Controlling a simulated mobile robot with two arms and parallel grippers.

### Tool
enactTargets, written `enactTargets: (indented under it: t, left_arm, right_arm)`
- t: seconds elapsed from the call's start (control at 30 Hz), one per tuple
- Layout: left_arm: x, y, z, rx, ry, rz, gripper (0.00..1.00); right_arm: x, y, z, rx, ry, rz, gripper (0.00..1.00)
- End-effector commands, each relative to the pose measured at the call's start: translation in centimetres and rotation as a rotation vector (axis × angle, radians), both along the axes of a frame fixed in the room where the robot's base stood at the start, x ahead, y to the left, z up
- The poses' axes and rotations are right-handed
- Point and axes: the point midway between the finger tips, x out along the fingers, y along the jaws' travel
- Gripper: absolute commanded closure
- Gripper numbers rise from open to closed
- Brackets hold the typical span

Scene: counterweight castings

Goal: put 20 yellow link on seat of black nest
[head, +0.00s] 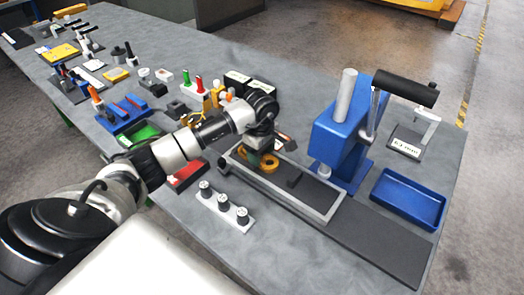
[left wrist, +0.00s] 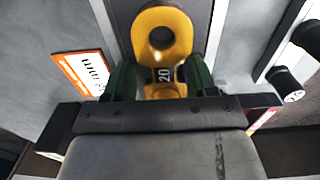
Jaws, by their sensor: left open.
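The yellow link (head: 270,164), a ring with a narrower neck, lies at the left end of a long light-edged fixture with a dark floor (head: 313,197). In the left wrist view the link (left wrist: 178,20) shows a black "20" label on its neck. My left gripper (head: 257,160) is open over it. Its green fingers (left wrist: 160,78) stand one on each side of the neck, with visible gaps. A small black block (head: 294,180) sits in the fixture right of the link. I cannot tell which part is the black nest's seat. My right gripper is not in view.
A blue press (head: 336,140) stands behind the fixture, with a blue tray (head: 409,198) to its right. Several tools and bins crowd the table's left. An orange-edged card (left wrist: 82,72) lies beside the fixture.

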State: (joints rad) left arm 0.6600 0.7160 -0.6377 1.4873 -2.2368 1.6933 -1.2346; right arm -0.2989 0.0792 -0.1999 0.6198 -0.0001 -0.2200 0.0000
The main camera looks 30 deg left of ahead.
Motion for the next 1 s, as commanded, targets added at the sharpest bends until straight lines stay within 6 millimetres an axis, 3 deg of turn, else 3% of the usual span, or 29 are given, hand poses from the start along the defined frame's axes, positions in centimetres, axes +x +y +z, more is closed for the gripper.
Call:
enactTargets:
  t: [0.03,0.13,0.2,0.6,0.8,1.0]
  left_arm:
    - [-0.7,-0.1,-0.5,0.002,0.031,-0.003,0.31]
    - [-0.7,-0.1,0.7,0.003,0.03,-0.003,0.31]
    - [-0.5,0.0,1.7,0.006,0.02,-0.005,0.31]
    - [-0.3,-0.1,10.6,0.004,0.012,-0.003,0.31]
    - [-0.4,-0.1,12.3,0.003,0.014,-0.003,0.31]
    - [-0.4,-0.1,12.6,0.002,0.014,-0.003,0.31]
  right_arm:
    - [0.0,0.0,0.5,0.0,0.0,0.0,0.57]
    - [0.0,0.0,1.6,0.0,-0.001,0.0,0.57]
    - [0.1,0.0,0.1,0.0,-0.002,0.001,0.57]
    - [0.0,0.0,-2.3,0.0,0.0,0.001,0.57]
    - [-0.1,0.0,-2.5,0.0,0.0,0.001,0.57]
    - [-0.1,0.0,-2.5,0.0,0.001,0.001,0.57]
